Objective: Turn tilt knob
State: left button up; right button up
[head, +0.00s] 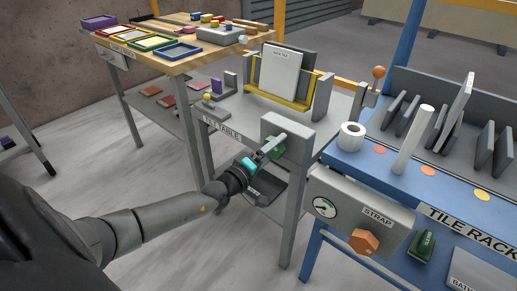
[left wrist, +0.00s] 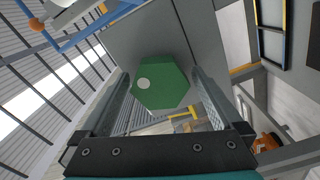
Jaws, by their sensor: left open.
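The tilt knob (head: 277,152) is green and sits on a grey box (head: 288,135) at the front corner of the tilt table (head: 222,130). In the left wrist view it is a green hexagonal knob (left wrist: 163,88) with a pale dot near one side. My left gripper (head: 271,146) reaches the knob from the front left. In the left wrist view its two open fingers (left wrist: 158,90) lie on either side of the knob; I cannot tell whether they touch it. My right gripper is not in view.
A yellow frame (head: 300,104) holding a pale tile (head: 281,70) stands on the tilt table. A wooden table (head: 196,63) with trays stands behind.

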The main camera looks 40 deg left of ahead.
pick_arm(q)
jog(key=s+a+p, duration=0.1)
jog(key=s+p, duration=0.3)
jog(key=s, duration=1.1)
jog(key=shift+a+p, duration=0.15)
jog(key=shift+p, duration=0.15)
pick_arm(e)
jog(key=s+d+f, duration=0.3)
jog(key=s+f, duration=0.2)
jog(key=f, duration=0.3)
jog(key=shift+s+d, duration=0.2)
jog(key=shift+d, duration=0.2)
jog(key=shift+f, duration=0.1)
